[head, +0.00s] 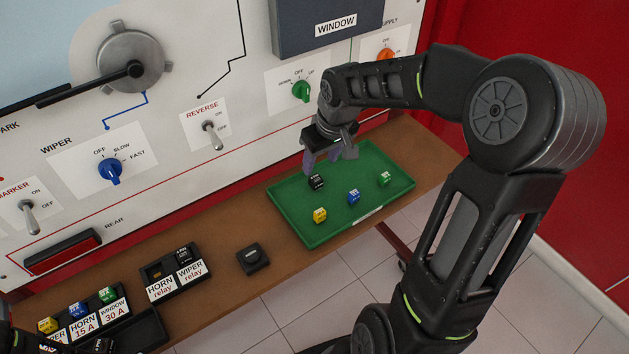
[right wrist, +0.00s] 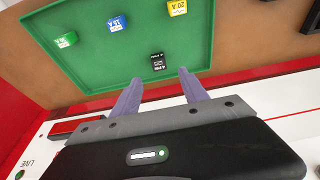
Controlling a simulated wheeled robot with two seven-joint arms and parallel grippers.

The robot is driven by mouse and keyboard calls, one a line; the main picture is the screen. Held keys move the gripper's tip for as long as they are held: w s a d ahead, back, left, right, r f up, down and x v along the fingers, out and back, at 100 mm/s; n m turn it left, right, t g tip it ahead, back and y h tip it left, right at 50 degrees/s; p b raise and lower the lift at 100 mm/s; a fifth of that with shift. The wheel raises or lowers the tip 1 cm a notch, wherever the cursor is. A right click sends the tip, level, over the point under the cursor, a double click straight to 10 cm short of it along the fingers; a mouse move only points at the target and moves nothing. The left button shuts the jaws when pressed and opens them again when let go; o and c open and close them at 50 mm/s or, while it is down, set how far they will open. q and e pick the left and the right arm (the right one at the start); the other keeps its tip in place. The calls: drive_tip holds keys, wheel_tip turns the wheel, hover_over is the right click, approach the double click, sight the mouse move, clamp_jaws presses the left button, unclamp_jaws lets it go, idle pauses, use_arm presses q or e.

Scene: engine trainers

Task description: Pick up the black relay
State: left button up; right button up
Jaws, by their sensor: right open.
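The black relay (head: 316,182) is a small black cube with white lettering on top. It stands in the green tray (head: 325,232), near the tray's back edge. In the right wrist view the relay (right wrist: 157,61) sits just beyond the fingertips, roughly centred between them. My right gripper (head: 329,160) is open and empty, with its purple-grey fingers pointing down above the back of the tray. It also shows in the right wrist view (right wrist: 160,77). The fingers are apart from the relay. My left gripper is not clearly visible.
A yellow (head: 320,215), a blue (head: 354,196) and a green fuse (head: 384,179) share the tray. On the wooden shelf are a black button box (head: 252,259), a relay holder (head: 152,272) with another black relay, and a fuse holder (head: 143,333). The switch panel (head: 190,80) stands behind.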

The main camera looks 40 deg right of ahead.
sight(316, 178)
drive_tip(key=shift+x, duration=1.25)
drive_tip(key=shift+f, duration=0.1)
drive_tip(key=x, duration=0.5)
drive_tip(key=shift+s, duration=0.1)
drive_tip(key=shift+c, duration=0.4)
clamp_jaws()
